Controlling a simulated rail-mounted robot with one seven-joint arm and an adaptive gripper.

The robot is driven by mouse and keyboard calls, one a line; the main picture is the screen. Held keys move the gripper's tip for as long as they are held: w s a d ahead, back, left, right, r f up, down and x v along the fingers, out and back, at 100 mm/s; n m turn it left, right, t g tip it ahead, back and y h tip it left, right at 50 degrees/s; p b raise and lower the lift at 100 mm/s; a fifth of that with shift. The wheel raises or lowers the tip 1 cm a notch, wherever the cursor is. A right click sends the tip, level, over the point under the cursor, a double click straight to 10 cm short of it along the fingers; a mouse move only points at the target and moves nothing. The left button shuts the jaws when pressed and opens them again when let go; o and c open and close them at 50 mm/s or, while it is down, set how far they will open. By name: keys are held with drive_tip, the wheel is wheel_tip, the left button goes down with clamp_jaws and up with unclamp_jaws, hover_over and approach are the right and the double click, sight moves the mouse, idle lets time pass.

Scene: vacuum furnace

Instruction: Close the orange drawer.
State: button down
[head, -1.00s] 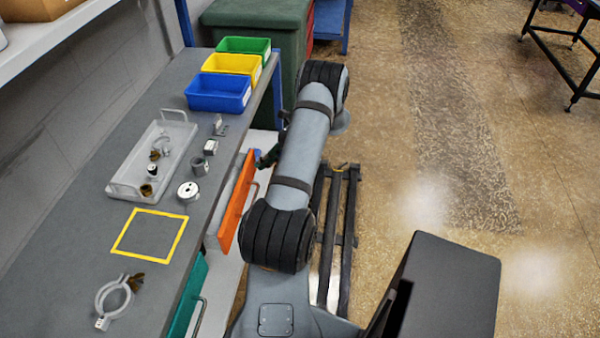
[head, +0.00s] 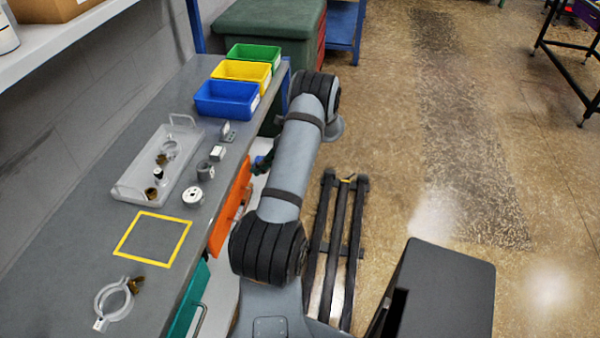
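The orange drawer (head: 229,208) is under the front edge of the grey workbench. Its orange front now sits close along the bench edge, and no drawer interior shows between them. From this angle I cannot tell whether it is fully flush. A handle shows on its front. My gripper (head: 262,163) is a small dark shape by the far end of the drawer front, mostly hidden behind my arm. I cannot see its fingers clearly, nor whether it touches the drawer.
A teal drawer (head: 187,299) sits nearer on the same bench. On the bench are a clear tray (head: 128,192), a yellow square outline (head: 153,239), a ring clamp (head: 113,302), small metal parts, and blue (head: 226,98), yellow and green bins.

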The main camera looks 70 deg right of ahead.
drive_tip(key=s+f+v, duration=0.1)
drive_tip(key=f+v, duration=0.1)
drive_tip(key=v, duration=1)
drive_tip(key=shift+s+d+r+b, duration=0.25)
drive_tip(key=shift+s+b, duration=0.15)
drive_tip(key=shift+s, duration=0.2)
drive_tip(key=shift+f, duration=0.1)
drive_tip(key=shift+w+a+r+p+x, duration=0.15)
drive_tip(key=shift+w+r+x, duration=0.2)
drive_tip(key=shift+x, duration=1.8)
drive_tip(key=shift+w+r+p+x, duration=0.15)
drive_tip(key=shift+w+r+x, duration=0.25)
drive_tip(key=shift+x, duration=1.75)
drive_tip(key=shift+w+a+r+p+x, duration=0.15)
drive_tip(key=shift+w+r+x, duration=0.2)
drive_tip(key=shift+x, duration=1.75)
drive_tip(key=shift+s, duration=0.1)
drive_tip(key=shift+s+d, duration=0.1)
drive_tip(key=shift+s, duration=0.05)
